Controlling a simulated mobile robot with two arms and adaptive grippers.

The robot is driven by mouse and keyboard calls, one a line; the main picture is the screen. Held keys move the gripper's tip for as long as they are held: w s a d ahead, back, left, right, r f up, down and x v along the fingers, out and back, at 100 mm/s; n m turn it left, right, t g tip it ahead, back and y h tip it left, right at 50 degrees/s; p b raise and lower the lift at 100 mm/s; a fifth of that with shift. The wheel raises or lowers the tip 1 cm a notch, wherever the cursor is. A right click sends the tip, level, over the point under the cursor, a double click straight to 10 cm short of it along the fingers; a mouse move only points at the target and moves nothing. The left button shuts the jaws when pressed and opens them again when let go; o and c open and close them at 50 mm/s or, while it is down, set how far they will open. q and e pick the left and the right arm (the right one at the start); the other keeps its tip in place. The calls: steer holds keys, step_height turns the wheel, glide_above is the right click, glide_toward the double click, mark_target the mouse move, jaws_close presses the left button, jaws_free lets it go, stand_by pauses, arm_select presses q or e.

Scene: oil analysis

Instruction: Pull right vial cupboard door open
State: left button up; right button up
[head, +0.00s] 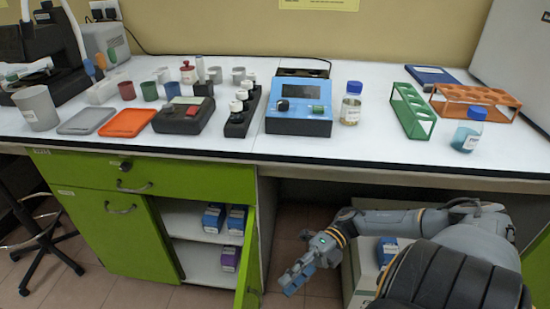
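The right green cupboard door (248,262) under the counter stands open, swung outward and seen nearly edge-on. Behind it, white shelves (190,222) hold several blue and purple boxes (230,258). The left green door (112,236) with its metal handle (121,209) is closed. My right gripper (290,284) is low, just to the right of the open door and apart from it in the picture. Its fingers point down and left, and their gap does not show clearly. I see nothing held in it. My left gripper is out of view.
A green drawer (150,178) above the cupboard is closed. The white countertop (375,135) carries a blue device (300,105), bottles, racks and cups. A black stool (45,245) stands at the left. A pale unit (362,268) is under the counter behind my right arm.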

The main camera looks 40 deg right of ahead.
steer(key=d, duration=0.3)
steer(key=shift+s+d+r, duration=0.1)
steer(key=shift+d+r, duration=0.2)
steer(key=shift+d, duration=0.1)
